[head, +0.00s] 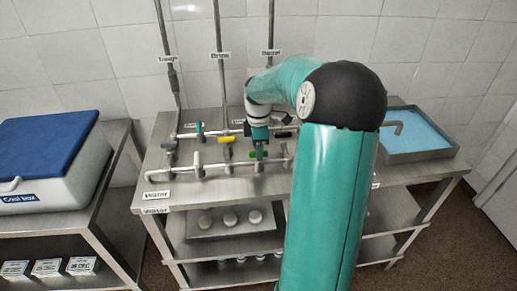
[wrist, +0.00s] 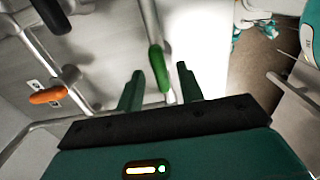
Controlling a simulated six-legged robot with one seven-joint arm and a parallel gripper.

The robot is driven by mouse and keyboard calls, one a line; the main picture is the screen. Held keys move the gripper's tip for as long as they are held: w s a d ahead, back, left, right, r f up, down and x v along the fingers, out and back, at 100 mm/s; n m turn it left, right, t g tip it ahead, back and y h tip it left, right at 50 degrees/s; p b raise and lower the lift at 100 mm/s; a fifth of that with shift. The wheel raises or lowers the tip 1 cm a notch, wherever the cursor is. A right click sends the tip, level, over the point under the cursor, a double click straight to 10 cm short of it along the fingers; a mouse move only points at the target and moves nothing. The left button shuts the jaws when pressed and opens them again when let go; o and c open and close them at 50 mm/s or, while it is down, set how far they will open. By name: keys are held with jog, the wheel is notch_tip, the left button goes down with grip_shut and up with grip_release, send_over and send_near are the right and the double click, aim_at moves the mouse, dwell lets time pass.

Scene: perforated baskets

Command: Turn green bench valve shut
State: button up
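The green valve handle (wrist: 158,68) shows in the wrist view as a slim lever over a thin metal pipe, lying roughly along the pipe's line. My gripper (wrist: 160,70) is open, with one finger on each side of the handle and visible gaps between them. Whether the fingertips reach down to the handle's level is hard to tell. In the head view the green valve (head: 253,154) sits on the front pipe of the steel bench, partly covered by my gripper (head: 259,141), which comes down from above.
A yellow-orange valve handle (head: 226,139) is just left of the green one; it also shows in the wrist view (wrist: 48,95). Vertical labelled pipes (head: 220,70) rise behind. A blue-bottomed sink (head: 420,135) is at right, a cool box (head: 45,165) at left.

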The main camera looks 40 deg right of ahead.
jog(key=shift+f, duration=0.2)
jog(key=shift+c, duration=0.5)
grip_shut()
